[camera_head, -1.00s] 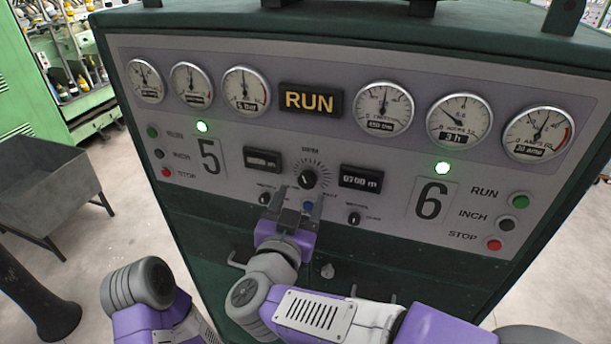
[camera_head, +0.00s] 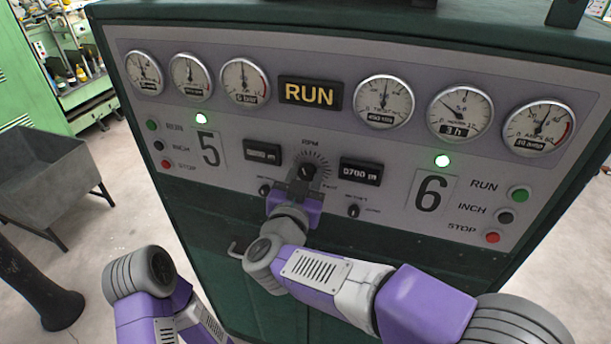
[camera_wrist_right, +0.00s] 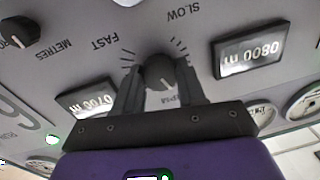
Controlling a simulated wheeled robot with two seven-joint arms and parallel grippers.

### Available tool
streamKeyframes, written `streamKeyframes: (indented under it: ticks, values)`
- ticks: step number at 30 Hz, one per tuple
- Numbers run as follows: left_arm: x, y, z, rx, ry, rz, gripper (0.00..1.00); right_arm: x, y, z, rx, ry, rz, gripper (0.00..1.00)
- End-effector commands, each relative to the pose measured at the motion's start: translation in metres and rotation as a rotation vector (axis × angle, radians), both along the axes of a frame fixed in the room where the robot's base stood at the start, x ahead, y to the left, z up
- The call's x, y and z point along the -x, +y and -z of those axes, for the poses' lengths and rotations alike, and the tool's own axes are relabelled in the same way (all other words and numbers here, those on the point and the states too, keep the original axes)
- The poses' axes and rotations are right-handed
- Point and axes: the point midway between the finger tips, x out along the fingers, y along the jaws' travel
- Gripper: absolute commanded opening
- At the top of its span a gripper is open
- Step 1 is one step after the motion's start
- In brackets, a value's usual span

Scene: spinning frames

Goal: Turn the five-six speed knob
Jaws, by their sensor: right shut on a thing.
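The speed knob (camera_head: 307,171) is a round black dial with a scale around it, in the middle of the grey panel between the 5 and the 6. The fingers hide part of the knob in the head view. My left arm shows at the lower left, but its gripper is out of view.
Two small counters (camera_head: 262,153) (camera_head: 361,172) flank the knob. Small metres knobs (camera_head: 353,211) sit below. RUN, INCH and STOP buttons (camera_head: 519,194) are at the panel's sides. A grey metal bin (camera_head: 45,185) stands at the left.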

Motion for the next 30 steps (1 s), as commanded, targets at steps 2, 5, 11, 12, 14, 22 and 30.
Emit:
streamKeyframes:
  ticks: [2,5,11,12,14,22,30]
  values:
    - [0.0,0.0,0.0,0.0,0.0,0.0,0.0,0.0,0.001,0.0,0.0,0.0,-0.001,0.09]
    - [0.0,0.0,0.003,0.0,0.0,0.0,0.0,0.0,0.0,0.001,-0.02,-0.007,-0.002,0.09]
    - [0.0,0.0,0.025,0.0,0.0,0.0,0.0,0.0,0.0,0.005,-0.202,-0.067,-0.001,0.09]
    - [0.0,0.0,0.029,0.0,0.0,0.0,0.0,0.0,-0.001,0.004,-0.239,-0.08,0.0,0.09]
    - [0.0,0.0,0.033,0.0,0.0,0.0,0.0,0.0,0.0,0.004,-0.285,-0.095,-0.001,0.09]
    - [0.0,0.0,0.036,0.0,0.0,0.0,0.0,0.001,0.0,0.0,-0.348,-0.114,-0.001,0.09]
    - [0.0,0.0,0.035,0.0,0.0,0.0,0.0,0.001,0.0,0.0,-0.346,-0.112,-0.001,0.57]
